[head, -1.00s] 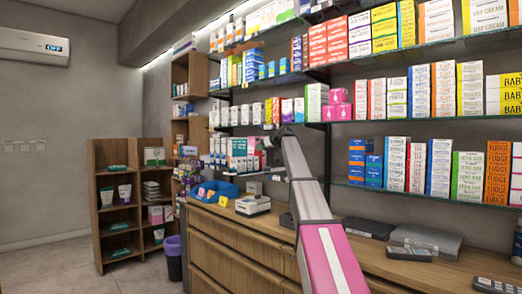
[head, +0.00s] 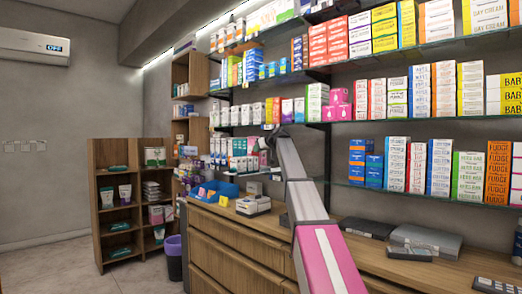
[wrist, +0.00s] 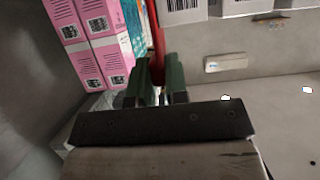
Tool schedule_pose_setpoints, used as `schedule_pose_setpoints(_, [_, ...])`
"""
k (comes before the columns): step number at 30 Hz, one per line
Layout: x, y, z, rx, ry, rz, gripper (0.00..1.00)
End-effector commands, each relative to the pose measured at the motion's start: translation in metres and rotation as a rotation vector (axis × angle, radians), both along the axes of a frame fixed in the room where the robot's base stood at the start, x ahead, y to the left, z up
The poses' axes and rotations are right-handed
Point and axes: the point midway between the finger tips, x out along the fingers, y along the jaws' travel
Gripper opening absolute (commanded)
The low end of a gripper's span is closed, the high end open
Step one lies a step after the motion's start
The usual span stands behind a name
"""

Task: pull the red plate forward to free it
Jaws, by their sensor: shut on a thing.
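The red plate (wrist: 156,32) shows in the wrist view as a narrow upright red strip between pink-and-white boxes on the left and white barcoded boxes on the right. My gripper (wrist: 158,78) has its two dark green fingers shut on the plate, one on each side. The plate's far end is hidden among the boxes. In the head view my gripper (head: 267,151) is at the lower glass shelf, partly hidden by my own arm, and the plate cannot be made out clearly there.
Pink boxes (wrist: 88,42) stand close left of the fingers. White boxes (wrist: 183,10) stand close right. Below the shelf, a wooden counter (head: 238,229) holds a blue tray (head: 219,190) and a small device (head: 253,205). Stocked shelves (head: 430,134) run along the wall to the right.

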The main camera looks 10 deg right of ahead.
Motion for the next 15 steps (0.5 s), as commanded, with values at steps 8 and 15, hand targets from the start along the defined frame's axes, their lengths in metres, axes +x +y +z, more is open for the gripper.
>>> schedule_pose_setpoints(8, [-0.0095, 0.0126, 0.0003, -0.001, -0.001, 0.0, 0.0])
schedule_pose_setpoints(15, [-0.0093, 0.0124, 0.0002, -0.001, -0.001, 0.0, 0.4])
